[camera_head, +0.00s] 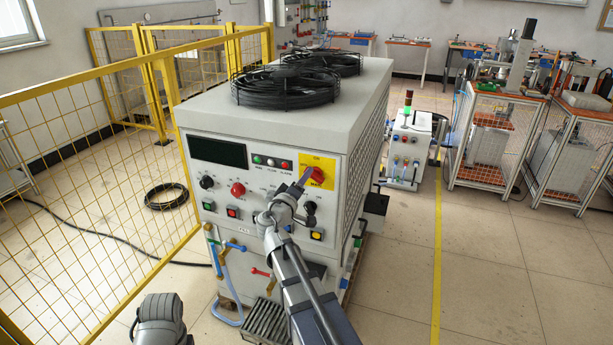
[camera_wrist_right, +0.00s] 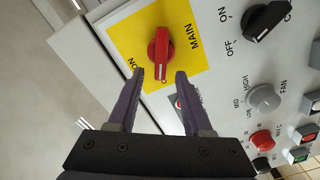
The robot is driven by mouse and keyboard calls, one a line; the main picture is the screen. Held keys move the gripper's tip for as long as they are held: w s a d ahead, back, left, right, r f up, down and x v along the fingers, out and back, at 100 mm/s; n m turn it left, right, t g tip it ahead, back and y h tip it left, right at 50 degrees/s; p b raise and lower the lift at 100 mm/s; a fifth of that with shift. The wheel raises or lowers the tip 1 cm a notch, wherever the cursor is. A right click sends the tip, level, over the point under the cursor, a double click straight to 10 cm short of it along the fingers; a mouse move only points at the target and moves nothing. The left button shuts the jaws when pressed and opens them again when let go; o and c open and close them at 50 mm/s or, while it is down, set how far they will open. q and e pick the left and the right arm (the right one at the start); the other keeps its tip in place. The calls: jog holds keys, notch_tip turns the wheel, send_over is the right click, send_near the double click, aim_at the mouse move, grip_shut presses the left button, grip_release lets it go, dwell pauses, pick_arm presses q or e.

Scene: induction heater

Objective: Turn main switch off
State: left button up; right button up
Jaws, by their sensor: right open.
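The main switch is a red knob on a yellow plate (camera_head: 326,163) on the front panel of the grey heater cabinet. The red knob (camera_wrist_right: 161,48) shows clearly in the right wrist view, its grip running roughly up and down the picture. The words ON and MAIN show on the plate (camera_wrist_right: 186,19); another label is partly hidden, and I cannot tell which one the knob points at. My right gripper (camera_wrist_right: 160,75) is open and empty, its two purple fingers apart just short of the knob. In the head view my right gripper (camera_head: 304,178) partly covers the plate.
Other knobs and buttons sit close by, including a black ON/OFF knob (camera_wrist_right: 266,20), a grey fan knob (camera_wrist_right: 264,98) and a red knob (camera_head: 238,189). Yellow mesh fencing (camera_head: 90,150) stands at left.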

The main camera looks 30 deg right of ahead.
jog(key=v, duration=0.5)
